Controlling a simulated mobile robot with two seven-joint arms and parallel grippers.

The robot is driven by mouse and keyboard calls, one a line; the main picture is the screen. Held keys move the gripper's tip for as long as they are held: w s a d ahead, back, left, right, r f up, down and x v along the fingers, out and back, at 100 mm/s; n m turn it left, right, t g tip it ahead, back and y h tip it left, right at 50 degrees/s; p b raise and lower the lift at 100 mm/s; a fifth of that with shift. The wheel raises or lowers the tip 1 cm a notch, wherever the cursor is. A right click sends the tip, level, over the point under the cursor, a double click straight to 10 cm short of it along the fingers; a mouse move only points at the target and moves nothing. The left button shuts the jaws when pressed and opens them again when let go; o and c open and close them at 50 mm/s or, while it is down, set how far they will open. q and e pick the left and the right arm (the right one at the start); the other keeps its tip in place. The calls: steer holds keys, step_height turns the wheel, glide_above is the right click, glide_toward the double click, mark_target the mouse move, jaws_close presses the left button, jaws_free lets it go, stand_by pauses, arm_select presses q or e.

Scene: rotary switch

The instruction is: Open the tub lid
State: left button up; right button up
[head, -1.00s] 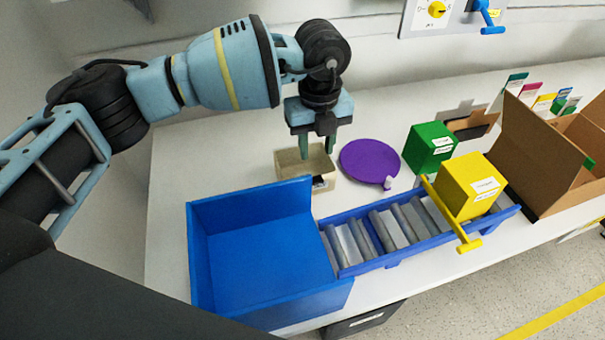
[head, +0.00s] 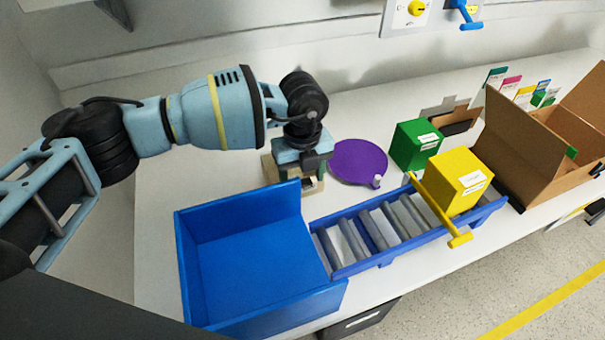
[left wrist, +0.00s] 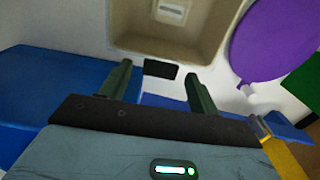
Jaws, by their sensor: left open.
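The beige tub (head: 269,170) stands on the white table, mostly hidden behind my left gripper in the head view. In the left wrist view the tub (left wrist: 130,42) is uncovered at the top, with a small whitish item (left wrist: 171,10) inside. A black tab (left wrist: 161,69) shows at its near side. A purple disc (head: 357,160), which may be the lid, lies to the right of the tub, with a small white knob (head: 376,181) at its near edge. My left gripper (head: 308,178) is open and empty, low at the tub's near side; its two fingers (left wrist: 158,88) straddle the tab's sides in the picture, and contact cannot be told.
A blue open bin (head: 250,270) is just in front of the gripper. A blue roller conveyor (head: 345,262) carries a yellow box (head: 460,180) behind a yellow bar. A green box (head: 413,145) and a cardboard box (head: 515,140) stand to the right. Table space behind the disc is clear.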

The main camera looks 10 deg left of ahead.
arm_select(q)
jaws_close()
stand_by(0.4)
